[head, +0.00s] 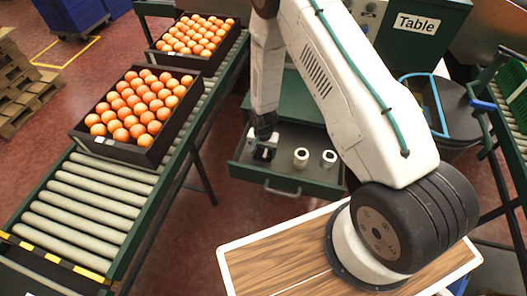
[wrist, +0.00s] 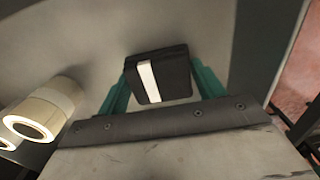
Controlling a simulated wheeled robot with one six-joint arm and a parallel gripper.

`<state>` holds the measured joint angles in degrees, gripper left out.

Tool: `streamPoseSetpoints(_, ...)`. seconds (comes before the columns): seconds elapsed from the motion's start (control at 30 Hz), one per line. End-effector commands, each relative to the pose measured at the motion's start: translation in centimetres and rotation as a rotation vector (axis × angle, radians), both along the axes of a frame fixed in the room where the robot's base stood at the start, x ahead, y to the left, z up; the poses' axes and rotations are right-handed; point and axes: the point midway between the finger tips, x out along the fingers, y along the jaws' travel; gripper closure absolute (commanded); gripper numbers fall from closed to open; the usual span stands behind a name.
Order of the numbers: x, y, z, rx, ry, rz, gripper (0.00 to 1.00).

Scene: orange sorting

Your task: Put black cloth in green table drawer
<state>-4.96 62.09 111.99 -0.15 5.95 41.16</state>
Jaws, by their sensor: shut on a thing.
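The green table drawer (head: 256,173) is pulled open below the green cabinet marked "Table", with its handle facing front. My gripper (wrist: 160,88) has teal fingers on both sides of the black cloth (wrist: 173,73), a folded dark square with a white stripe, and is shut on it. In the head view my gripper (head: 265,147) is at the left part of the drawer. The cloth is hard to make out there. In the wrist view the cloth is over the grey drawer floor; I cannot tell whether it touches it.
A roller conveyor (head: 85,205) with two black crates of oranges (head: 110,150) (head: 175,55) is at left. A wood-topped surface (head: 270,262) is in front.

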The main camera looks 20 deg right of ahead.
Motion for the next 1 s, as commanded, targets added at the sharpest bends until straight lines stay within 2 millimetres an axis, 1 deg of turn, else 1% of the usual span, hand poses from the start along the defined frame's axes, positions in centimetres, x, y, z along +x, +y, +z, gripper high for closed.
streamPoseSetpoints(0.33, 0.0, 0.0, -0.4, 0.000, -0.001, 0.000, 0.55)
streamPoseSetpoints(0.37, 0.0, 0.0, -0.5, 0.000, -0.001, 0.000, 0.30)
streamPoseSetpoints(0.4, 0.0, 0.0, -0.4, 0.000, -0.001, 0.000, 0.18)
streamPoseSetpoints(0.43, 0.1, 0.0, -0.4, 0.000, -0.001, 0.000, 0.11)
streamPoseSetpoints(0.77, 0.1, 0.0, -0.2, 0.000, -0.002, 0.000, 0.11)
streamPoseSetpoints(0.87, 0.1, 0.0, 0.8, 0.000, -0.003, 0.000, 0.11)
streamPoseSetpoints(0.97, 0.2, 0.0, 2.6, 0.001, -0.006, 0.000, 0.11)
streamPoseSetpoints(1.0, 0.2, 0.0, 3.4, 0.001, -0.006, 0.000, 0.11)
